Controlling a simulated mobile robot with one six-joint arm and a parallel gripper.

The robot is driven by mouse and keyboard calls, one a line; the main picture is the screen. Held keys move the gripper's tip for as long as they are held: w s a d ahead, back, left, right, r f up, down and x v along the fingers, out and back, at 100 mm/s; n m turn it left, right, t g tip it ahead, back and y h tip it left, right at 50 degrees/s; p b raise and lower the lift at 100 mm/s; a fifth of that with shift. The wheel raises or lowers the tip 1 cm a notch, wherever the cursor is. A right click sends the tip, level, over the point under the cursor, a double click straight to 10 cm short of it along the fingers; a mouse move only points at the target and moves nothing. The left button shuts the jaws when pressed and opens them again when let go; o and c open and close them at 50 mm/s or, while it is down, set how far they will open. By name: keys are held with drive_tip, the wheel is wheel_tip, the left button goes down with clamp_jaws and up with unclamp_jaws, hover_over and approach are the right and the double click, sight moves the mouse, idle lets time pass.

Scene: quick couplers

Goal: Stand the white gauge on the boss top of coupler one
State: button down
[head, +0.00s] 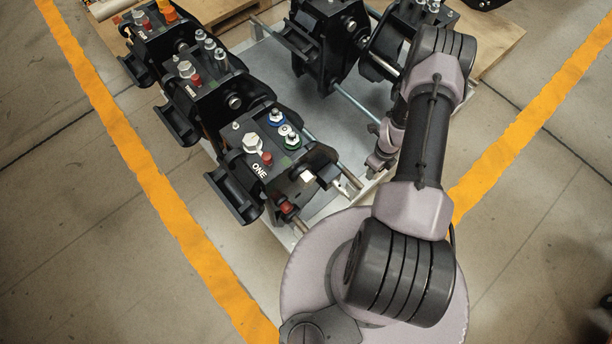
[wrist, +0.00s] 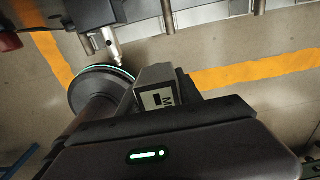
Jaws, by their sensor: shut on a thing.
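Coupler one (head: 270,165) is a black block marked ONE at the near end of the left row in the head view. Its top carries a large pale hexagonal fitting (head: 252,143), a red cap (head: 267,158), and blue-collared and green-collared fittings. In the wrist view my gripper (wrist: 160,92) is shut on a small grey block with a pale face bearing dark marks (wrist: 158,98). This looks like the white gauge, though its full shape is hidden.
Two similar couplers (head: 200,85) (head: 160,30) stand behind coupler one. More black units (head: 325,40) stand at the back right on the grey plate (head: 270,65). Metal rods run between them. Yellow lines (head: 150,180) mark the floor.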

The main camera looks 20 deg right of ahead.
drive_tip(key=b, duration=0.3)
hover_over(329, 172)
drive_tip(key=shift+s+d+f, duration=0.2)
drive_tip(key=shift+d+f, duration=0.05)
drive_tip(key=shift+f, duration=0.15)
drive_tip(key=shift+s+d+f, duration=0.15)
drive_tip(key=shift+d+f, duration=0.05)
drive_tip(key=shift+f, duration=0.2)
drive_tip(key=shift+w+a+f, duration=0.1)
drive_tip(key=shift+w+a, duration=0.25)
drive_tip(key=shift+a, duration=0.15)
wheel_tip(329, 172, down, 3)
drive_tip(key=shift+s+f+b, duration=0.1)
drive_tip(key=shift+f+b, duration=0.05)
drive_tip(key=shift+b, duration=0.65)
drive_tip(key=shift+f, duration=0.2)
drive_tip(key=c, duration=0.8)
unclamp_jaws()
drive_tip(key=shift+r, duration=0.1)
